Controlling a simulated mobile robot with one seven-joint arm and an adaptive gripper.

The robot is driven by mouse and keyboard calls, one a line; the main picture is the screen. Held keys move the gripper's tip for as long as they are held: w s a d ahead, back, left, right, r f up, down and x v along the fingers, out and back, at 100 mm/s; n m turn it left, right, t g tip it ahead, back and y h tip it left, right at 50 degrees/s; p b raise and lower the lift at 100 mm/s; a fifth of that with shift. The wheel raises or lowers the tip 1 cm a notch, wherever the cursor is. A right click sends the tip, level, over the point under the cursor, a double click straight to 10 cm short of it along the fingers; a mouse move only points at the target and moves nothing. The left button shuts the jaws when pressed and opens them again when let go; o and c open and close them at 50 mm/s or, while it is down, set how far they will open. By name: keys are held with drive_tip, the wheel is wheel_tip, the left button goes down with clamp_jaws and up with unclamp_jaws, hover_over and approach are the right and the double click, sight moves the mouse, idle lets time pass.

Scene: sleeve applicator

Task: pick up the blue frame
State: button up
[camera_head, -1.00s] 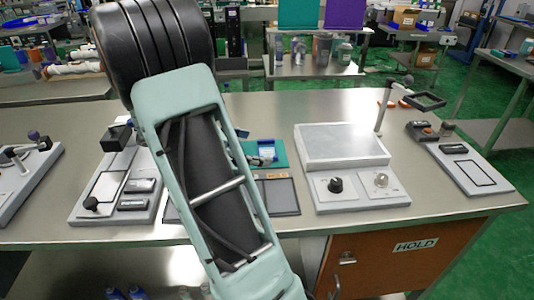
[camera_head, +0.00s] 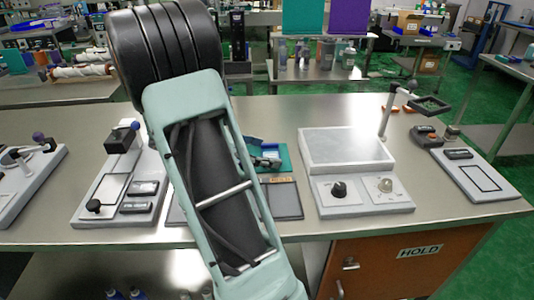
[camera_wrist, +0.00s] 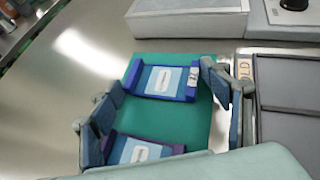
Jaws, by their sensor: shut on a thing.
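In the wrist view, a blue frame (camera_wrist: 160,82) with dark blue end walls and a pale blue, white-marked middle shows over a green mat (camera_wrist: 195,132). My gripper (camera_wrist: 162,78) has one fingertip at each end of this frame and is shut on it. I cannot tell whether the frame is clear of the mat. A second, similar blue frame (camera_wrist: 145,151) lies nearer the wrist, partly hidden by my gripper's body. In the head view the green mat (camera_head: 283,151) is partly hidden behind my arm.
A dark grey panel (camera_head: 284,201) lies beside the mat. A grey box-topped fixture with knobs (camera_head: 346,150) stands to its right, and another fixture (camera_head: 117,188) to the left of my arm. A stand with a dark square frame (camera_head: 430,104) rises at the right.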

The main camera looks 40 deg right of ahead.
drive_tip(key=shift+r, duration=0.45)
wheel_tip(320, 180, up, 3)
drive_tip(key=shift+f+p, duration=0.2)
drive_tip(key=shift+p, duration=0.3)
drive_tip(key=s+r+p, duration=0.2)
drive_tip(key=s+r, duration=0.7)
drive_tip(key=s, duration=0.4)
drive_tip(key=shift+s+r+p, duration=0.35)
drive_tip(key=shift+s, duration=0.05)
